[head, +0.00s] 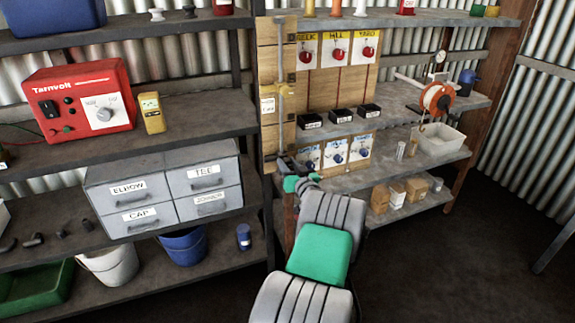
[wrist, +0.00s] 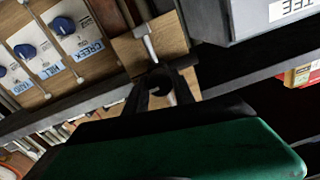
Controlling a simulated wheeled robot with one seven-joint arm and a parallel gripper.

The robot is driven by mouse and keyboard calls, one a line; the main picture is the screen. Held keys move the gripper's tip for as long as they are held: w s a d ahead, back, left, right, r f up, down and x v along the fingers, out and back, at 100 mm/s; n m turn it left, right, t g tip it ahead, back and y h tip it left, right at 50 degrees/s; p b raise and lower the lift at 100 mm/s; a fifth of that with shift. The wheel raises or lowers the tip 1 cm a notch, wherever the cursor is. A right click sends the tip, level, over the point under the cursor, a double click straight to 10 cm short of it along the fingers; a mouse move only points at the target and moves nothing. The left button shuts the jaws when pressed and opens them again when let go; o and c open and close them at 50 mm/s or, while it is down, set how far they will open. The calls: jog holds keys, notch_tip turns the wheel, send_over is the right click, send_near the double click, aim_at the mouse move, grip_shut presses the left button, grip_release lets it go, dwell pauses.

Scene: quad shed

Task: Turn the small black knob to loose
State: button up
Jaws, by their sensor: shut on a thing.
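The small black knob (wrist: 160,84) shows in the wrist view as a dark round shape at the foot of a pale metal rod (wrist: 150,45), against a wooden board. My gripper (wrist: 160,90) has its dark fingers on either side of the knob and is shut on it. In the head view my gripper (head: 286,163) is at the lower left of the wooden board (head: 268,70), at the bottom of the upright rod (head: 282,115). The knob is hidden there by the gripper. I cannot make out which way the knob is turned.
Blue knobs on white plates (head: 335,154) are just right of my gripper, with red knobs (head: 367,52) higher up. Grey drawers (head: 163,190) stand close on the left. A red Tarnvolt box (head: 78,100) sits above them. A pale bin (head: 440,143) is on the right shelf.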

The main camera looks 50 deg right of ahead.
grip_shut()
jog(key=shift+f+n+b, duration=0.15)
jog(key=shift+n+b, duration=0.15)
jog(key=shift+b, duration=0.35)
jog(key=n+b, duration=0.1)
jog(key=b, duration=0.2)
jog(key=n+b, duration=0.2)
jog(key=b, duration=0.2)
jog(key=shift+f, duration=0.3)
jog(key=n+b, duration=0.3)
jog(key=b, duration=0.4)
jog(key=shift+a+n, duration=0.1)
jog(key=shift+n, duration=0.3)
jog(key=n+b, duration=0.3)
jog(key=b, duration=0.3)
jog(key=shift+b, duration=0.4)
jog(key=n+b, duration=0.1)
jog(key=n, duration=0.1)
jog(key=n+b, duration=0.2)
jog(key=shift+r, duration=0.3)
jog(key=shift+w+r+n+g, duration=0.1)
jog(key=shift+n+g, duration=0.3)
jog(key=shift+n, duration=1.1)
